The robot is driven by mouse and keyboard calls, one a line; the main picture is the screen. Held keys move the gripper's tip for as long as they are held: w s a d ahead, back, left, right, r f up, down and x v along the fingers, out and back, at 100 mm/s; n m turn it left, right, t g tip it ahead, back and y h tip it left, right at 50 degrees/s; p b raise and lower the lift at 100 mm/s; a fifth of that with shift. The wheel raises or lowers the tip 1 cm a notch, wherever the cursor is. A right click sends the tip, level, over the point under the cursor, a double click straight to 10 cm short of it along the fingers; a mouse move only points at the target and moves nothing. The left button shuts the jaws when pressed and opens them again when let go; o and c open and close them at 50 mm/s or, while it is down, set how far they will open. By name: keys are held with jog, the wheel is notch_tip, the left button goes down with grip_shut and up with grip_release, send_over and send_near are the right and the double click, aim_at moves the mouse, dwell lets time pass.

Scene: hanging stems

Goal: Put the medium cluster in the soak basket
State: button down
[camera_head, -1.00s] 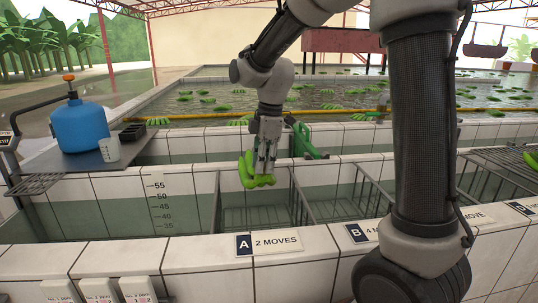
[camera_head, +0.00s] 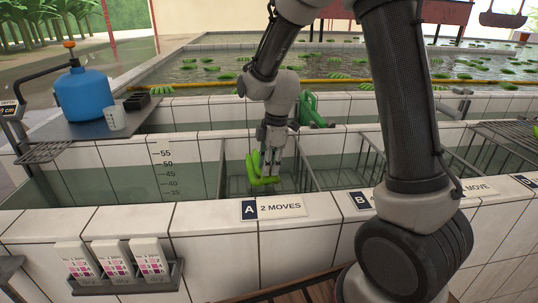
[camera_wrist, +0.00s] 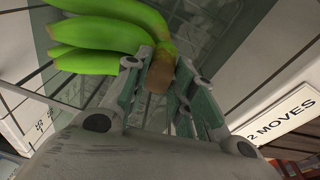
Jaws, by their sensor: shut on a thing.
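A cluster of green bananas (camera_head: 262,170) hangs from my gripper (camera_head: 272,150) in the head view. My gripper is shut on the cluster's brown crown, which shows between the fingers in the wrist view (camera_wrist: 160,75). The green fingers of the cluster (camera_wrist: 105,35) spread to the upper left there. A wire basket (camera_head: 305,165) stands in the tank behind the sign A, "2 MOVES" (camera_head: 272,208). The cluster is within or just above this basket's opening; I cannot tell whether it touches the basket or the water.
The white tiled front wall (camera_head: 215,220) borders the tank. A second wire basket (camera_head: 372,160) stands to the right, behind sign B (camera_head: 361,200). A blue jug (camera_head: 80,97) and a white beaker (camera_head: 116,117) stand on a side shelf. A green object (camera_head: 307,108) is behind my gripper.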

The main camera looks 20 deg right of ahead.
jog(key=shift+f, duration=4.45)
jog(key=c, duration=1.1)
grip_release()
jog(key=r, duration=0.4)
jog(key=d+r, duration=0.1)
jog(key=r, duration=0.6)
jog(key=shift+s+d+r, duration=0.2)
jog(key=shift+s+r, duration=0.1)
jog(key=shift+r, duration=0.05)
notch_tip(320, 180, up, 15)
send_over(270, 183)
jog(key=d, duration=0.1)
jog(key=shift+s+f, duration=0.15)
jog(key=shift+s, duration=0.1)
